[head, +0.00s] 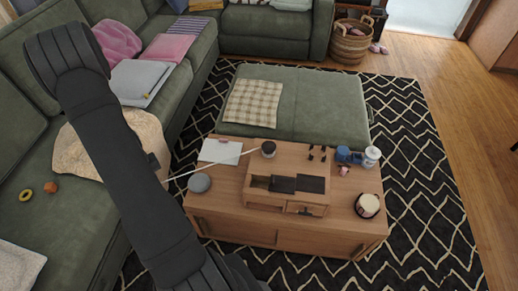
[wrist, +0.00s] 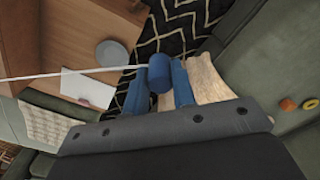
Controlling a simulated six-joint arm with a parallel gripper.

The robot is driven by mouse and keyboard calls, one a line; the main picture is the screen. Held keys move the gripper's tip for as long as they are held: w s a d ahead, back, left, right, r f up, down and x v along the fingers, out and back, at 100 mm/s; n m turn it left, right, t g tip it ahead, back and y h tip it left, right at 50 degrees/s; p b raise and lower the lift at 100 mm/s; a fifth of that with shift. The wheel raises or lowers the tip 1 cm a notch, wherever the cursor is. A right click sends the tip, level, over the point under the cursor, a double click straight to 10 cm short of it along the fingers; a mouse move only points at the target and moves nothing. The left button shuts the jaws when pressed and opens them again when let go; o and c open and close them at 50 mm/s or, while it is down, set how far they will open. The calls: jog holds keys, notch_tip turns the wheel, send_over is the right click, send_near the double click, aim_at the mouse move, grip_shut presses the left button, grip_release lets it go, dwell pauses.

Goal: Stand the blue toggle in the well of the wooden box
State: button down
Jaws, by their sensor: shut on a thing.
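My gripper (wrist: 160,80) is in the wrist view, its two blue fingers shut on a blue cylinder, which I take to be the blue toggle (wrist: 159,70). A long thin white rod (wrist: 75,73) runs left from it. In the head view my dark arm hides most of the gripper and the toggle; the rod (head: 205,168) sticks out to the right over the coffee table. The wooden box (head: 284,208) stands on the table, well to the right of my gripper. It has an open well at its left and dark panels beside it.
The coffee table (head: 225,215) also bears a grey disc (head: 199,183), a white sheet (head: 220,151), a dark-topped round pot (head: 268,149), blue items (head: 343,154), a white jar (head: 371,157) and a round pot (head: 367,205). The green sofa (head: 85,190) lies left and an ottoman (head: 315,105) behind.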

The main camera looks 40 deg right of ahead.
notch_tip(320, 180, down, 6)
dwell(0.9)
jog(key=s+d, duration=0.3)
jog(key=d, duration=0.4)
jog(key=shift+d, duration=0.25)
dwell(0.8)
jog(key=shift+s, duration=0.1)
jog(key=s+d, duration=0.3)
jog(key=d, duration=0.4)
jog(key=shift+d, duration=0.2)
dwell(0.7)
jog(key=shift+s, duration=0.1)
jog(key=s+d, duration=0.3)
jog(key=d, duration=0.4)
jog(key=shift+d, duration=0.25)
dwell(0.8)
jog(key=shift+s, duration=0.1)
jog(key=s+d, duration=0.3)
jog(key=d, duration=0.4)
jog(key=shift+d, duration=0.25)
dwell(0.7)
